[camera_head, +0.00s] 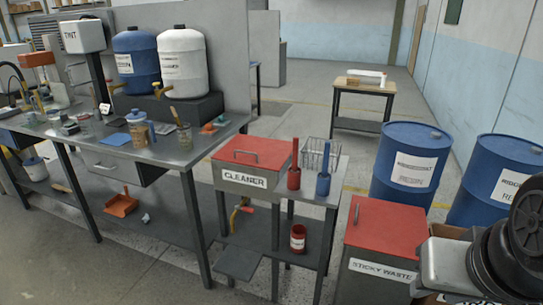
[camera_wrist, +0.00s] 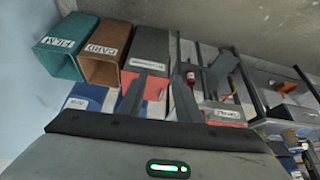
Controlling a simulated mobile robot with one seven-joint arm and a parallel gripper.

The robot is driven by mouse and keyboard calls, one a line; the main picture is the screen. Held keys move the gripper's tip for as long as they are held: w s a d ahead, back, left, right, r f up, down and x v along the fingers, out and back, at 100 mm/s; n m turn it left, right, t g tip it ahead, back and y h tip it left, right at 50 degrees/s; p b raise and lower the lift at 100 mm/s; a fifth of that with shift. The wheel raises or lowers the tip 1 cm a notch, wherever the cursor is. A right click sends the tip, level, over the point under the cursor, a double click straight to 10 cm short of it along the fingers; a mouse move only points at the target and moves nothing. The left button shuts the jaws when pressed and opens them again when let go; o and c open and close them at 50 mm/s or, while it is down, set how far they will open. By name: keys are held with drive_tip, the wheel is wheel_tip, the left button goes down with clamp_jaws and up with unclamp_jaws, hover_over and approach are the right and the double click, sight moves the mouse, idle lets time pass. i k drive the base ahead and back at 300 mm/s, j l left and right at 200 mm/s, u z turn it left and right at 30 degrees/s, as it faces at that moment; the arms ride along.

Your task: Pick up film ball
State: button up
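A small pale crumpled lump (camera_head: 146,218), which looks like the film ball, lies low under the workbench, just right of an orange dustpan (camera_head: 121,205). It is too small to show its material clearly. I cannot make it out in the wrist view. My gripper (camera_wrist: 160,88) shows in the wrist view with its two dark fingers apart and nothing seen between them. It is over the area of the bins, well away from the lump. In the head view only part of my arm shows at the lower right; the fingers do not.
The workbench (camera_head: 95,167) has legs and a drawer above the lump. A cleaner stand (camera_head: 250,180) and a sticky waste bin (camera_head: 375,240) stand to its right. Blue drums (camera_head: 410,160) are behind. Film (camera_wrist: 62,48) and card (camera_wrist: 104,58) bins show in the wrist view. Floor in front is clear.

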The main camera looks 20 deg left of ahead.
sight(147, 218)
drive_tip(key=u, duration=1.75)
